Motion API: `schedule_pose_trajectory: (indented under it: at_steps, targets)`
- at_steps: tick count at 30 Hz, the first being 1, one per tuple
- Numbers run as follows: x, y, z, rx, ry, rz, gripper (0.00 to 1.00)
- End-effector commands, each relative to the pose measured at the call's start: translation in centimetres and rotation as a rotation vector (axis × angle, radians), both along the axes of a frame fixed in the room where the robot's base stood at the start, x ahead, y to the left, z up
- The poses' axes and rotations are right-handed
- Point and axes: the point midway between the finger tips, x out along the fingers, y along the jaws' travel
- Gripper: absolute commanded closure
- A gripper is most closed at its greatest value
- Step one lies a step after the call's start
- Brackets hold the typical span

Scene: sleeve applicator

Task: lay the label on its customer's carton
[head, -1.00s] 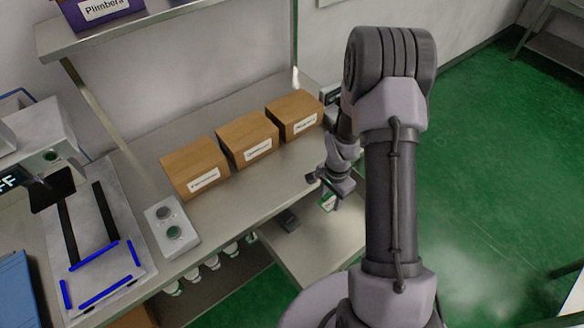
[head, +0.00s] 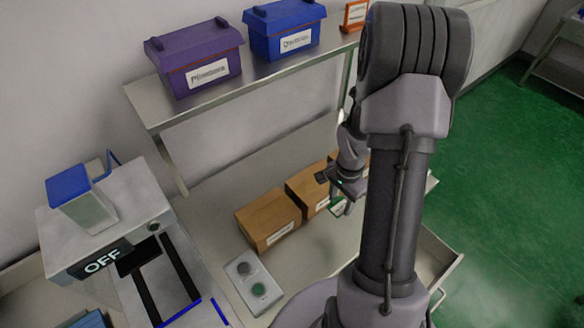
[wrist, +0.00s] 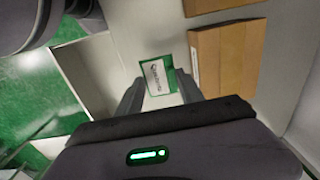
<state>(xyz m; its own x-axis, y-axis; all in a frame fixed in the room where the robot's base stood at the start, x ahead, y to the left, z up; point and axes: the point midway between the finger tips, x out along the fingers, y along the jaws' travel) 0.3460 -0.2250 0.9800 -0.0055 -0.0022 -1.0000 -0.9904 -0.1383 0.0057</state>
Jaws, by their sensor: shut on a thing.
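My gripper (head: 343,188) is shut on the label (head: 338,207), a small white card with a green border. In the wrist view the label (wrist: 155,78) sits between the fingertips; its print is too small to read. Three brown cartons stand in a row on the bench: the left carton (head: 268,220), the middle carton (head: 306,188) and the right one, mostly hidden behind my arm. Each visible front carries a white name strip, not legible. The gripper is in front of the row near its right part. One carton (wrist: 230,60) lies just right of the label in the wrist view.
A shelf above the bench holds a purple bin (head: 196,62) and a blue bin (head: 284,30). An open drawer (head: 440,265) sticks out at the right.

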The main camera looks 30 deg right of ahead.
Motion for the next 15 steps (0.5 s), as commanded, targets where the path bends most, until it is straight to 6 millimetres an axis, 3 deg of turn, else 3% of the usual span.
schedule_pose_trajectory:
  at_steps: [9,12,15]
  targets:
    - [10.3,-0.8,-1.3,-0.001,-0.001,0.002,0.93]
    - [12.9,-1.1,-1.5,-0.001,-0.001,0.002,0.93]
    - [14.3,-1.2,-1.6,-0.001,-0.001,0.001,0.93]
